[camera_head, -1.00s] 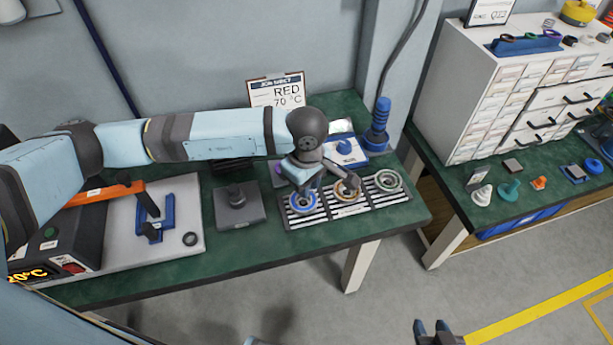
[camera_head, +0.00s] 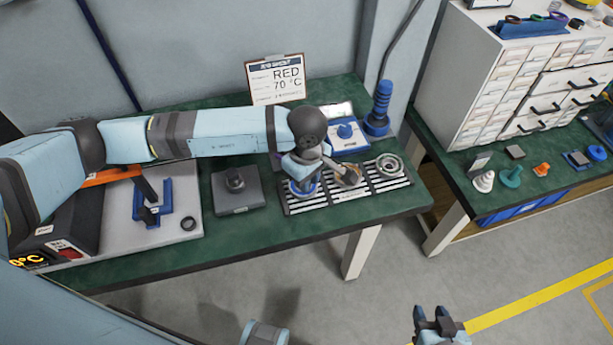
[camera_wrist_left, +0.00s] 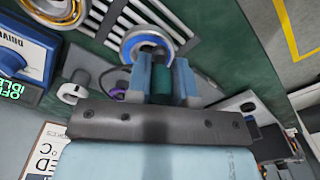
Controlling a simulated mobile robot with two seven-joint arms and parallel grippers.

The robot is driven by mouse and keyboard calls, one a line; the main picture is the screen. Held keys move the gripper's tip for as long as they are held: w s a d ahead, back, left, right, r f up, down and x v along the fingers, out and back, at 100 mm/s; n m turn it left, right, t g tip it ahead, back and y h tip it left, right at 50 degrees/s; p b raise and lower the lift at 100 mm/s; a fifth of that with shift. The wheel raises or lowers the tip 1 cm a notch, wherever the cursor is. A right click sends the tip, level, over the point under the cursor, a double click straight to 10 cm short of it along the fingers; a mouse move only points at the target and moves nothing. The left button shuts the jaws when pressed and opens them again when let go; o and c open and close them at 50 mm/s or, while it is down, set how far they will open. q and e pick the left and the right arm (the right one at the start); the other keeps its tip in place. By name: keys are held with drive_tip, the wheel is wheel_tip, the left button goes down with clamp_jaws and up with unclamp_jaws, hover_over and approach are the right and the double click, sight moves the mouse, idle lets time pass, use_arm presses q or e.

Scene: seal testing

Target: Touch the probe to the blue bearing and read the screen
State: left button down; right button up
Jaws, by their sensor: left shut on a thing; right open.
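The blue bearing (camera_head: 304,193) lies at the left end of the slatted rack (camera_head: 325,208), partly covered by my left gripper (camera_head: 304,182). It also shows in the left wrist view (camera_wrist_left: 147,43), just beyond the fingertips. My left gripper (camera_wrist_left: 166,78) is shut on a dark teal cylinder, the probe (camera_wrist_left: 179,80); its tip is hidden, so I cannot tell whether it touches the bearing. A blue box (camera_wrist_left: 22,48) with a dial has a green screen (camera_wrist_left: 12,90) that seems to read OFF IDLE. My right gripper (camera_head: 438,322) is open and empty over the floor.
A brown-gold bearing (camera_head: 348,175) and a grey one (camera_head: 389,165) lie on the same rack. A dark block (camera_head: 237,192) stands left of it. A heater with an orange display (camera_head: 27,261) is far left. The job sheet (camera_head: 277,80) reads RED 70 °C.

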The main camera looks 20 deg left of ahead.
use_arm(q)
drive_tip(key=shift+f+b, duration=0.75)
drive_tip(key=shift+b, duration=0.1)
idle(2.6)
drive_tip(key=c, duration=0.9)
unclamp_jaws()
drive_tip(key=shift+r+p, duration=1.4)
drive_tip(key=shift+r, duration=2.15)
